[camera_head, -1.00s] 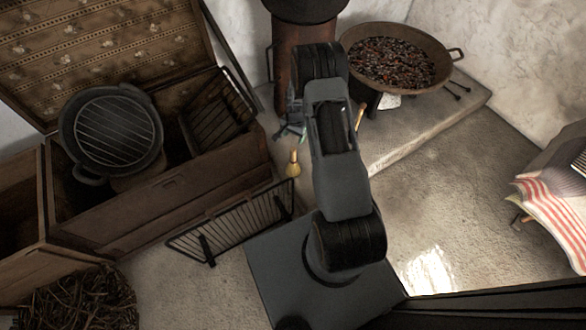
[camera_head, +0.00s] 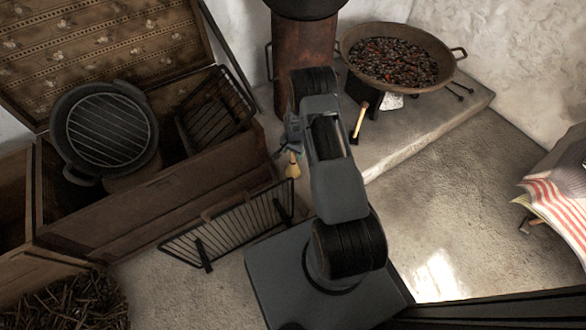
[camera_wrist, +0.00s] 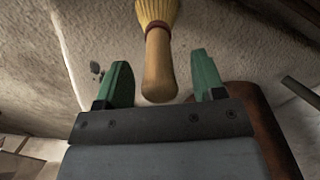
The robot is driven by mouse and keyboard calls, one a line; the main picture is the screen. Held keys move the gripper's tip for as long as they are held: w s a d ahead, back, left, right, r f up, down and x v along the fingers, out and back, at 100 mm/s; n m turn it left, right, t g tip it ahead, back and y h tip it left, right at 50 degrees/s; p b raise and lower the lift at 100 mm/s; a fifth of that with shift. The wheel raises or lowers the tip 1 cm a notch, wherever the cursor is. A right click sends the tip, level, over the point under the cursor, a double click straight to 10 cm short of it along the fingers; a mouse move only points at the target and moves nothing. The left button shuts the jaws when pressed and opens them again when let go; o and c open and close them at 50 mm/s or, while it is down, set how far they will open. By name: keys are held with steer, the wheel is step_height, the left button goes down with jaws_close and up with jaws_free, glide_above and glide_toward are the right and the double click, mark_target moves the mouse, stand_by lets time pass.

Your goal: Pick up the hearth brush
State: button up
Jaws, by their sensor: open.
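The hearth brush (camera_head: 292,170) has pale yellow bristles and a short wooden handle. In the head view it is on the floor between the chest and the stone hearth slab, with my gripper (camera_head: 289,144) right at its handle end. In the wrist view the brush handle (camera_wrist: 158,65) points at my gripper (camera_wrist: 162,72), and its rounded end lies between the two green fingers with a gap on each side. The bristles are cut off by the top edge of the wrist view. My gripper is open, and no finger visibly touches the handle.
A black fire grate (camera_head: 228,228) stands in front of the wooden chest (camera_head: 165,205), left of the brush. A stove (camera_head: 303,55) and a pan of embers (camera_head: 390,57) are behind. A wooden-handled tool (camera_head: 360,121) leans at the slab.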

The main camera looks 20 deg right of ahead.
steer(key=shift+f, duration=0.65)
steer(key=c, duration=1)
steer(key=shift+r, duration=0.15)
